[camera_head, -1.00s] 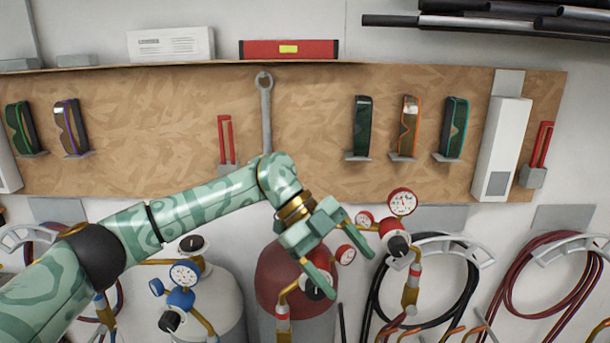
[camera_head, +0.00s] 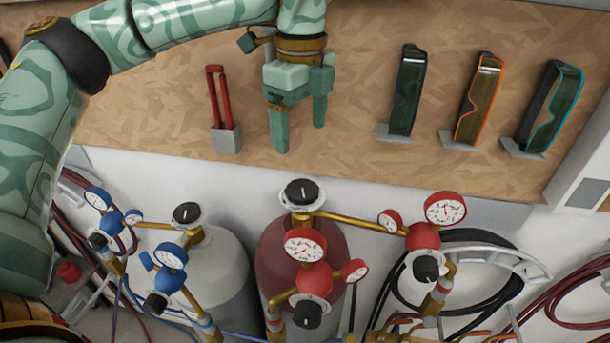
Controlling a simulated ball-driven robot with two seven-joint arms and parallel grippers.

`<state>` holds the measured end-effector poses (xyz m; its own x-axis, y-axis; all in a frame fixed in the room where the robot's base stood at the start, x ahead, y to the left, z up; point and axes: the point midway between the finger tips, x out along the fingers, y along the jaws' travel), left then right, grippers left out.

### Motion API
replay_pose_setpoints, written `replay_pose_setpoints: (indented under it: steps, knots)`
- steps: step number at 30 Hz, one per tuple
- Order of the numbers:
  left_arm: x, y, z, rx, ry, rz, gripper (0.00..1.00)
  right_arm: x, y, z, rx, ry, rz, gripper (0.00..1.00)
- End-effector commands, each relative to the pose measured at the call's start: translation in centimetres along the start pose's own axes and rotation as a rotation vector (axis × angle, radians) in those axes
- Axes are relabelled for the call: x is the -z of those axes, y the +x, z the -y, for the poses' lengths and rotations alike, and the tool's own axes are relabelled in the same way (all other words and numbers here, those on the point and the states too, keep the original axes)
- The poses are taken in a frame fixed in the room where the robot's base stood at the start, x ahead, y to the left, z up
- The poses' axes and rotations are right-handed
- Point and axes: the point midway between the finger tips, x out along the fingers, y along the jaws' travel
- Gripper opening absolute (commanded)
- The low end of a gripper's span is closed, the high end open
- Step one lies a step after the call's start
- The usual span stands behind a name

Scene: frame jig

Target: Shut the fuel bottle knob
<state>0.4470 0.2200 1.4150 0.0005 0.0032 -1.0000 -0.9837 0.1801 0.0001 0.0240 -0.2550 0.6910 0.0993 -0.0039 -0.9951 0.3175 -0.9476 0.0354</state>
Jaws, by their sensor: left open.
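The red gas bottle (camera_head: 272,262), which I take to be the fuel bottle, stands in the lower middle. Its black valve knob (camera_head: 301,192) sits on top, with a white mark across it, and is uncovered. A red regulator (camera_head: 315,281) with red-rimmed gauges hangs in front of the bottle. My left gripper (camera_head: 300,139) is open and empty, fingers pointing down. In the picture it is just above the knob, in front of the board, and touches nothing that I can see. My right gripper is not in view.
A grey bottle (camera_head: 225,265) with its own black knob (camera_head: 187,213) and blue regulators stands to the left. Another red regulator (camera_head: 424,236) is to the right, joined by a brass pipe. Glasses and a red-handled tool (camera_head: 219,95) hang on the board (camera_head: 350,60).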

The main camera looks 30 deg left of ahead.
Motion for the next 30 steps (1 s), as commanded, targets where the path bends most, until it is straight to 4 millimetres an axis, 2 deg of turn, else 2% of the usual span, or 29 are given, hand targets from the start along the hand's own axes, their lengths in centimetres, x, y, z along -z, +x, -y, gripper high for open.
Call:
replay_pose_setpoints:
  steps: [3, 9, 15, 19, 27, 28, 30]
  knots:
    - [0.0, 3.2, -0.1, -0.006, 0.001, -0.003, 0.77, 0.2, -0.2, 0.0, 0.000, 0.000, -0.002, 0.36]
    - [0.1, 8.0, -0.1, -0.005, 0.002, -0.003, 0.77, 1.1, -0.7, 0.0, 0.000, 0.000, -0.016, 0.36]
    - [0.1, 11.1, 0.0, 0.000, 0.001, -0.004, 0.77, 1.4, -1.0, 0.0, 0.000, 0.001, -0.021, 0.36]
    - [0.1, 11.9, 0.0, 0.000, 0.001, -0.004, 0.77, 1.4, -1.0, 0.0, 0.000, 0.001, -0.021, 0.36]
    - [0.1, 12.1, 0.0, 0.001, 0.001, -0.003, 0.77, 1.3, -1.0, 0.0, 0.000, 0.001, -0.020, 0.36]
    - [0.1, 12.1, 0.0, 0.001, 0.001, -0.003, 0.72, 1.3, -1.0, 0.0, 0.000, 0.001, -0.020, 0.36]
    - [0.1, 12.1, 0.0, 0.001, 0.002, -0.003, 0.52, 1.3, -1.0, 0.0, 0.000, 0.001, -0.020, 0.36]
